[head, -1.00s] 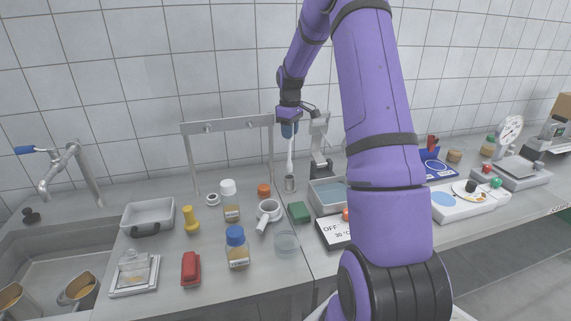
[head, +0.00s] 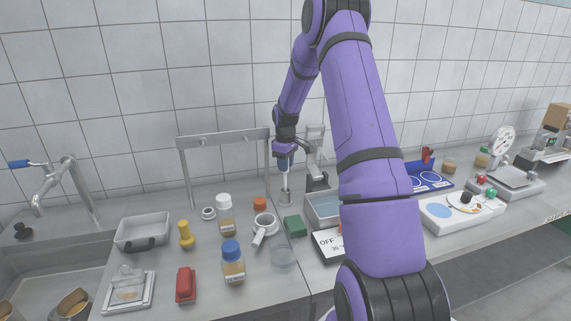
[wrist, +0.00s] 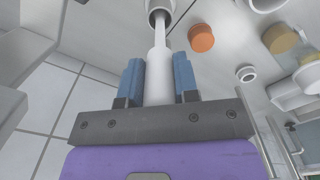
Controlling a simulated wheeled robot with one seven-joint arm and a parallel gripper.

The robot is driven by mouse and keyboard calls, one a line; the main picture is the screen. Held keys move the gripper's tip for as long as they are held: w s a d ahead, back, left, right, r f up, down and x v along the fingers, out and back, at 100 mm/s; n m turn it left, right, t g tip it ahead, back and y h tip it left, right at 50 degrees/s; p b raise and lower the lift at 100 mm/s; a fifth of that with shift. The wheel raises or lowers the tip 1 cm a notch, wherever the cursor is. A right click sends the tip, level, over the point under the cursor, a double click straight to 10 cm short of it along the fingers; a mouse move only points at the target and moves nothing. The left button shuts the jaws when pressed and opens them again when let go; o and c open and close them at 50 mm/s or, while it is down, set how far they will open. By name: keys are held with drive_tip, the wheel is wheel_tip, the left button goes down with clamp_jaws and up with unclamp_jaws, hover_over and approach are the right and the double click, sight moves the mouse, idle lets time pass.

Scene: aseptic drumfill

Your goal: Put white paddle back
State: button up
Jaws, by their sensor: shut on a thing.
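My gripper (head: 285,163) is shut on the white paddle (head: 286,181), which hangs upright below it. In the wrist view the two blue fingers press on either side of the white shaft (wrist: 158,72). Directly below is a small round metal holder (head: 286,197) on the counter. The wrist view shows the paddle's far end passing into the mouth of this holder (wrist: 160,6). How deep it sits, and whether it touches the bottom, is hidden.
An orange cap (head: 260,204) and a white handled cup (head: 264,225) stand left of the holder. A green block (head: 294,226) is in front and a grey water tray (head: 323,208) to the right. A metal rack frame (head: 222,138) stands behind left.

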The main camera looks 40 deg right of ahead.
drive_tip(key=o, duration=0.9)
